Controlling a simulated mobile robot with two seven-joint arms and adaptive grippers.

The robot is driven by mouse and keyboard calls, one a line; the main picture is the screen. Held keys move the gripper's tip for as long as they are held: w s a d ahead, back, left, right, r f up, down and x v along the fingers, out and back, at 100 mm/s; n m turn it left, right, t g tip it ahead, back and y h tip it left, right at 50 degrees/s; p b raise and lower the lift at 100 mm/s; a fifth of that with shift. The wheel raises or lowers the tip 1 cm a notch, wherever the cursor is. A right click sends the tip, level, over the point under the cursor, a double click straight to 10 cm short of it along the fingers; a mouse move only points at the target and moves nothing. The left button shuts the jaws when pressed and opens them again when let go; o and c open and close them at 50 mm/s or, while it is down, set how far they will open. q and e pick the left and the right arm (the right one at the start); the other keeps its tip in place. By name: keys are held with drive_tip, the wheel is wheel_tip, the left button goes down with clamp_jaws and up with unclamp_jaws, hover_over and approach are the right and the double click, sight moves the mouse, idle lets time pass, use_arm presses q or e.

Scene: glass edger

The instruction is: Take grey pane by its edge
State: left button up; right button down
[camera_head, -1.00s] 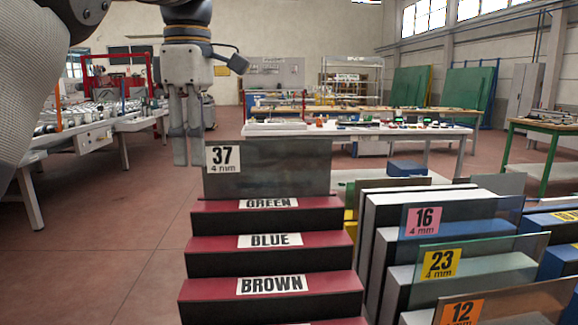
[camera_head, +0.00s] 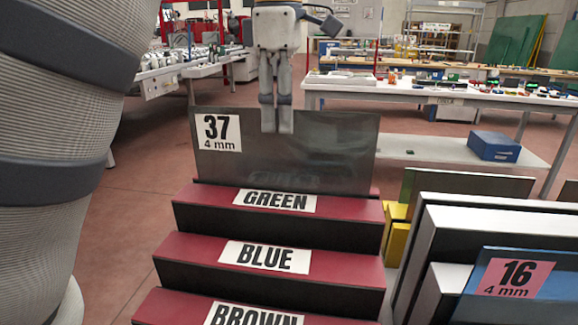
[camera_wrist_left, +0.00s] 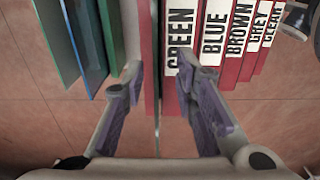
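The grey pane (camera_head: 330,150) is a dark, see-through sheet with a white "37 4 mm" label. It stands upright behind the step marked GREEN. My left gripper (camera_head: 277,128) points down at the pane's top edge, a little left of its middle, with its fingertips overlapping the upper part of the pane. In the left wrist view the gripper (camera_wrist_left: 159,68) is open, and the pane's thin edge (camera_wrist_left: 157,120) runs between the two fingers, apart from both. My right gripper is out of view.
The dark red stepped rack (camera_head: 335,268) carries GREEN, BLUE and BROWN labels. To its right stand slotted racks with panes, including one labelled 16 (camera_head: 545,280). A white table (camera_head: 440,95) and a blue box (camera_head: 494,146) are behind. Floor left of the rack is clear.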

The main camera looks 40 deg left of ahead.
sight(279, 135)
use_arm(q)
drive_tip(key=f, duration=0.4)
drive_tip(key=shift+a, duration=0.2)
clamp_jaws()
drive_tip(key=shift+w, duration=0.1)
